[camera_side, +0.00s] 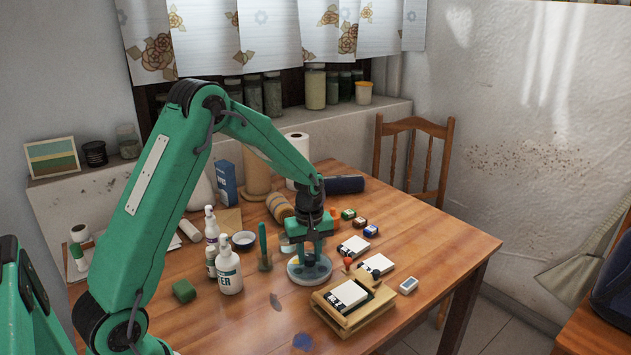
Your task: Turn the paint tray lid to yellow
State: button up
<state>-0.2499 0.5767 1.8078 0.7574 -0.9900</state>
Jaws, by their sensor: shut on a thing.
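The paint tray (296,274) is a round, pale grey-blue dish on the wooden table, right of the white bottles. My gripper (309,260) points straight down over it, with its fingers reaching to the tray's lid. It is shut on a part of the lid that the fingers mostly hide. Dark round patches show on the lid near the fingers. I cannot make out a yellow mark or which way the lid is turned at this size.
White bottles (229,272) and a green-handled tool in a glass (264,246) stand left of the tray. A wooden holder with a white-topped block (349,296) is close at front right. Small paint pots (360,222) lie behind. The table's right side (430,235) is clear.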

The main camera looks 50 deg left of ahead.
aim_at(309, 256)
jog(key=shift+r+n, duration=0.1)
jog(key=shift+n, duration=0.3)
jog(key=o, duration=1)
jog(key=shift+c, duration=0.2)
jog(key=shift+r, duration=3.9)
